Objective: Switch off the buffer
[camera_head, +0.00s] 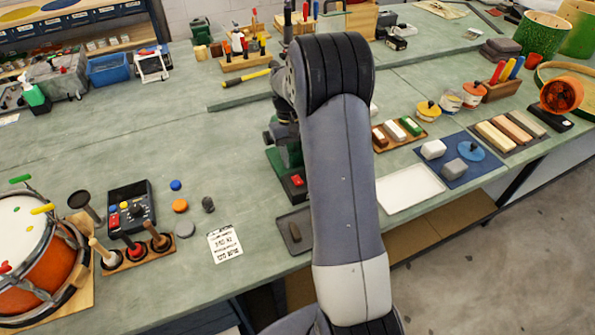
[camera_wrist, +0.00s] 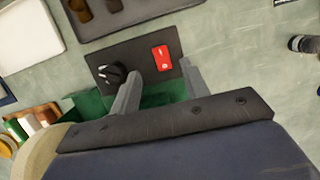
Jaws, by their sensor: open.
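The buffer is a green machine, partly hidden by my arm, near the middle of the bench; its green base (camera_head: 279,178) carries a red switch (camera_head: 298,181). In the wrist view its dark panel (camera_wrist: 137,52) shows the red rocker switch (camera_wrist: 162,58) and a black knob (camera_wrist: 112,75) to the left of it. My gripper (camera_wrist: 160,70) is open and empty, its two fingers spread over the panel, with the red switch between and slightly beyond the tips. I cannot tell if the fingers touch the panel. In the head view my arm hides most of the gripper.
A white tray (camera_head: 411,189) and a small dark tray (camera_head: 293,238) lie near the front edge. A control box (camera_head: 132,206), wooden-handled tools and a drum (camera_head: 32,236) stand at left. Polishing bars (camera_head: 395,133) lie at right.

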